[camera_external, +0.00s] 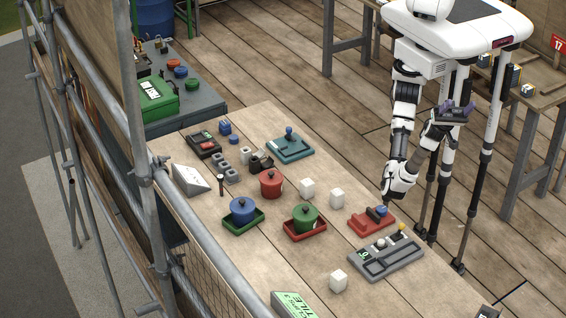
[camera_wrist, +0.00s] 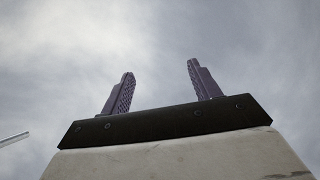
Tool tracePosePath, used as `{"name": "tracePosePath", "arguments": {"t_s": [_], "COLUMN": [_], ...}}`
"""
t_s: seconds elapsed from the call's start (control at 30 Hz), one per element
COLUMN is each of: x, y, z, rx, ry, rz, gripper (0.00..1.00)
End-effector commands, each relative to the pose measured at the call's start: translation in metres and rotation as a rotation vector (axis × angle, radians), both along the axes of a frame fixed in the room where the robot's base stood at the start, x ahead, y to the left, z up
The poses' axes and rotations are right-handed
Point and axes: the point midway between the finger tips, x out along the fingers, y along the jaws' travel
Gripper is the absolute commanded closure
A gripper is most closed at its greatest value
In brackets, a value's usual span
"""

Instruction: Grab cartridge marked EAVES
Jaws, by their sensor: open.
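My gripper (camera_external: 457,106) is raised beside my body above the right end of the bench, apart from everything on it. In the wrist view my two purple fingers (camera_wrist: 160,88) stand wide apart with only cloudy sky between them. No EAVES marking can be read in either view, so I cannot tell which thing is the cartridge. Small white blocks stand on the bench: one near the middle (camera_external: 307,188), one to its right (camera_external: 337,198) and one toward the front (camera_external: 338,281). Small grey blocks (camera_external: 223,166) lie farther left.
The wooden bench (camera_external: 270,262) also bears a red pot (camera_external: 271,183), a blue pot (camera_external: 242,210), a green pot (camera_external: 305,218), a red device (camera_external: 371,220), a grey tray (camera_external: 386,256) and a teal device (camera_external: 290,146). Scaffold poles (camera_external: 142,165) rise along the left.

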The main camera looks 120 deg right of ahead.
Motion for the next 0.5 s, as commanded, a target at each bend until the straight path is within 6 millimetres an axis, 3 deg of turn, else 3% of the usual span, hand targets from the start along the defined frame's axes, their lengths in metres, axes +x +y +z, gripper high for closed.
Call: {"name": "tracePosePath", "arguments": {"t_s": [0.03, 0.13, 0.23, 0.3, 0.4, 0.5], "x": [0.045, 0.133, 0.23, 0.293, 0.361, 0.396], "y": [0.013, 0.03, 0.033, 0.027, 0.013, 0.001], "z": [-0.008, -0.024, -0.054, -0.086, -0.145, -0.211], "rx": [-0.052, -0.162, -0.286, -0.379, -0.524, -0.682], "ry": [0.063, 0.226, 0.451, 0.639, 0.926, 1.216], "rz": [-0.097, -0.273, -0.449, -0.556, -0.669, -0.726], "gripper": [0.38, 0.38, 0.38, 0.38, 0.38, 0.38]}}
